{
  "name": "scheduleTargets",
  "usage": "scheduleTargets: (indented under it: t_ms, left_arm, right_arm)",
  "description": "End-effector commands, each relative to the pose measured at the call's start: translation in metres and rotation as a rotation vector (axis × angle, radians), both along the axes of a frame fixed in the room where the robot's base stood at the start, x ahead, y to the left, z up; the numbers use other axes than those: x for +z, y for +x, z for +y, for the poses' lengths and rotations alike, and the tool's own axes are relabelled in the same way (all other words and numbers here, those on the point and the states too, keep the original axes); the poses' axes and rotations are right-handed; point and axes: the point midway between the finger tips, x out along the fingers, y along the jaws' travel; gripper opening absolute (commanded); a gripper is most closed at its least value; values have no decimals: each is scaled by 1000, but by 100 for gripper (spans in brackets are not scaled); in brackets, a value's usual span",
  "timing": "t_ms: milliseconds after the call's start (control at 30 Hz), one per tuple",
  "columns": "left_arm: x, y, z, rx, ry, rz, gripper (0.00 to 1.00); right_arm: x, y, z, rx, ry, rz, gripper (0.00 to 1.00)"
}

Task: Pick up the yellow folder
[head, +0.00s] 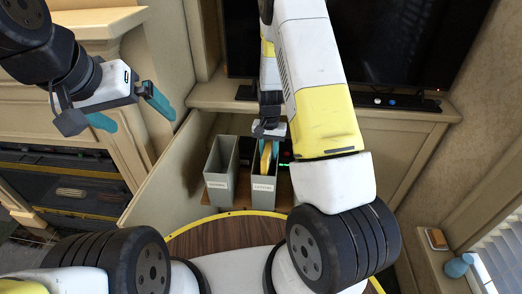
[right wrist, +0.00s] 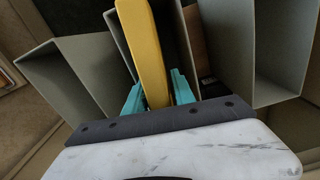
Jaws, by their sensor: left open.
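The yellow folder (head: 265,160) stands upright in a grey labelled magazine file (head: 264,190) inside the low cabinet. In the right wrist view the folder (right wrist: 144,45) runs between the two teal fingers of my right gripper (right wrist: 158,92). The fingers lie close along both sides of it; whether they press on it I cannot tell. In the head view my right gripper (head: 267,137) is at the folder's top, its fingers mostly hidden. My left gripper (head: 130,112) is open and empty at the upper left, in front of the fireplace.
Another grey magazine file (head: 220,172) stands to the left, apparently empty. The right wrist view shows a further grey holder (right wrist: 268,45) at right. The open cabinet door (head: 170,178) is on the left. A television (head: 400,45) stands above. A blue vase (head: 458,266) is at lower right.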

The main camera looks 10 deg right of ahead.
Motion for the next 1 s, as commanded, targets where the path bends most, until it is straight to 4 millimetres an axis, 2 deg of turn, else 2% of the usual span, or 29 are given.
scheduleTargets:
  t_ms: [133, 300, 1000]
  left_arm:
    - [0, 0, 0, 0, 0, 0, 100]
    - [0, 0, 0, 0, 0, 0, 100]
    - [0, 0, 0, 0, 0, 0, 100]
  right_arm:
    - [0, 0, 0, 0, 0, 0, 31]
    - [0, 0, 0, 0, 0, 0, 0]
    - [1, 0, 0, 0, 0, 0, 0]
